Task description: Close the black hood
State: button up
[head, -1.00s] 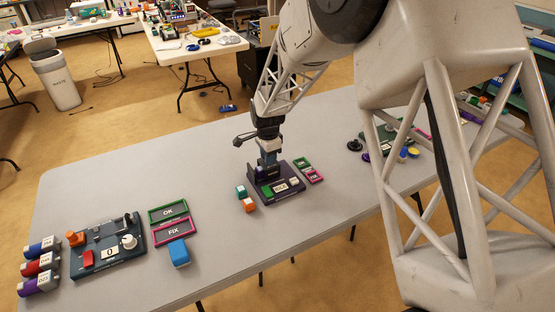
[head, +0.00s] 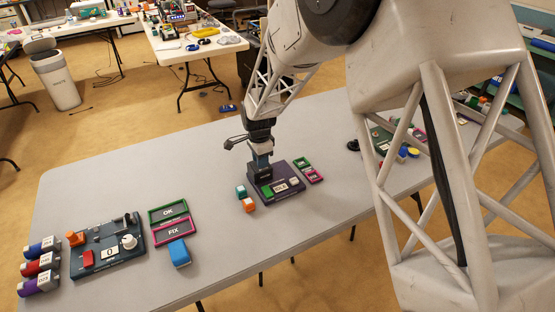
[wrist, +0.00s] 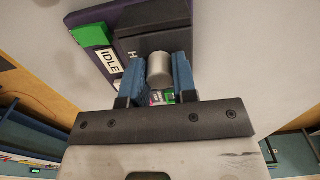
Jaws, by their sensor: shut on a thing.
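The black hood (wrist: 155,30) is a dark block on the purple board (wrist: 98,14) in the wrist view. A grey cylindrical knob (wrist: 159,68) shows at its edge, between the blue fingers. My gripper (wrist: 157,82) is shut on this knob. In the head view my gripper (head: 261,167) reaches down to the rear left part of the purple board (head: 290,196). The hood (head: 262,178) shows there as a low dark block, partly covered by the fingers. It looks lowered; whether it is fully flat, I cannot tell.
The board carries a green block (head: 267,190) and an IDLE label (wrist: 110,61).

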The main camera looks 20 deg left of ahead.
jog(key=o, duration=0.5)
jog(key=shift+r, duration=0.15)
jog(key=shift+r, duration=2.85)
